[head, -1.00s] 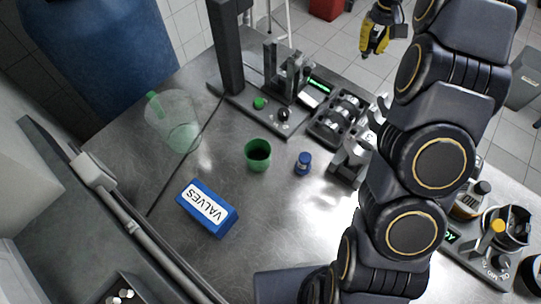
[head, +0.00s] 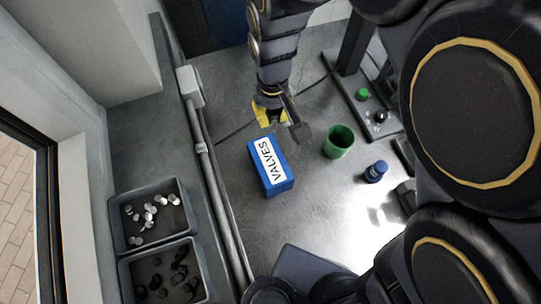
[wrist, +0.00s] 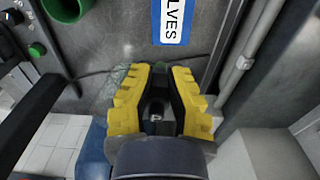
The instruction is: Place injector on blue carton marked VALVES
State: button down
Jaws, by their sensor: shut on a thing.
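The blue carton (head: 280,186) has a white label reading VALVES and lies on the metal bench left of the green cup in the head view. Part of it shows at the top of the wrist view (wrist: 171,42). My gripper (head: 268,122) has yellow fingers and is just beyond the far end of the carton in the head view, apart from it as far as I can tell. In the wrist view my gripper (wrist: 158,85) is closed around a dark, slim piece between its fingers. This appears to be the injector, but its shape is mostly hidden.
A green cup (head: 338,142) and a small blue capped bottle (head: 376,171) stand right of the carton. A stand with a green button (head: 362,94) is further back. Bins of small parts (head: 150,215) sit at the left beyond a rail. Bare bench lies in front of the carton.

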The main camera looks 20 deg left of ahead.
jog(key=s, duration=0.1)
send_over(267, 152)
notch_tip(267, 152, down, 8)
jog(key=shift+s+f, duration=0.1)
jog(key=shift+f, duration=0.15)
jog(key=shift+f, duration=0.15)
jog(key=c, duration=1.2)
grip_release()
jog(key=shift+o, duration=0.2)
notch_tip(267, 152, up, 12)
jog(key=shift+s+r, duration=0.2)
